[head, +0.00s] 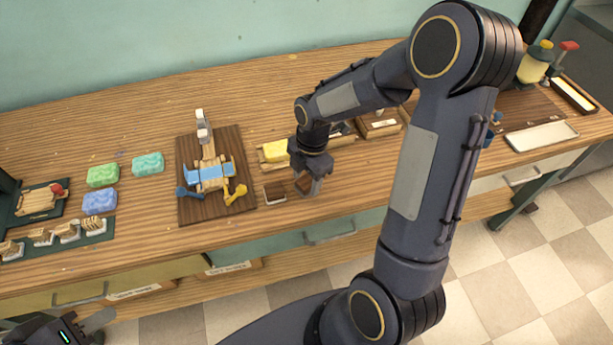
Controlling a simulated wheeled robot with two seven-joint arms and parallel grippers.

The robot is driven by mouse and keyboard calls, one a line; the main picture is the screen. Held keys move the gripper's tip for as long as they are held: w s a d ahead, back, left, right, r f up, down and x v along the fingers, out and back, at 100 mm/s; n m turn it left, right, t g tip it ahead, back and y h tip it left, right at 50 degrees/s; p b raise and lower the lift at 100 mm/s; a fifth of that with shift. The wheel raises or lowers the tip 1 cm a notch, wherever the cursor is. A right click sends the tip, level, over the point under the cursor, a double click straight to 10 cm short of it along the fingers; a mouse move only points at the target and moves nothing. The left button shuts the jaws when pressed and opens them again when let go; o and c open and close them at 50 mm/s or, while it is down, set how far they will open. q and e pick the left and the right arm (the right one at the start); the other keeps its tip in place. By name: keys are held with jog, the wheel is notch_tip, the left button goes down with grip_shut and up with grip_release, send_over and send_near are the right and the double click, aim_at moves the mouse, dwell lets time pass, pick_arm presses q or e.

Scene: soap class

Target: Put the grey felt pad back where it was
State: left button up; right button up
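I cannot make out a grey felt pad for certain in the head view. My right gripper (312,186) points down low over the workbench (350,190), near its front edge. A small brown piece (303,183) shows at its fingers; I cannot tell whether it is gripped or lies behind them. Just left of it is a small pale-rimmed tray (275,192) with a brown inside. My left gripper (92,322) is at the bottom left, in front of the bench and away from the objects; its opening is unclear.
A dark wooden board (230,205) with a blue and tan device stands left of my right gripper. Green, teal and blue soap bars (103,175) lie further left. A yellow block (275,150) sits behind the small tray. My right arm hides part of the bench.

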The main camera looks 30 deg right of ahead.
jog(key=shift+o, duration=0.3)
jog(key=shift+r, duration=0.15)
jog(key=shift+r, duration=0.25)
notch_tip(320, 180, up, 11)
jog(key=d, duration=0.1)
jog(key=s+a+r+m+t+y, duration=0.1)
jog(key=s+a+r+m+t, duration=0.1)
jog(key=s+m, duration=0.6)
jog(key=s+a+r+m+t+y, duration=0.1)
jog(key=s+a+r+m+t, duration=0.1)
jog(key=s+m, duration=0.7)
jog(key=a+m+t, duration=0.1)
jog(key=m, duration=0.3)
jog(key=shift+a+m+t+p, duration=0.15)
jog(key=shift+m+t+p, duration=0.15)
jog(key=shift+t, duration=0.1)
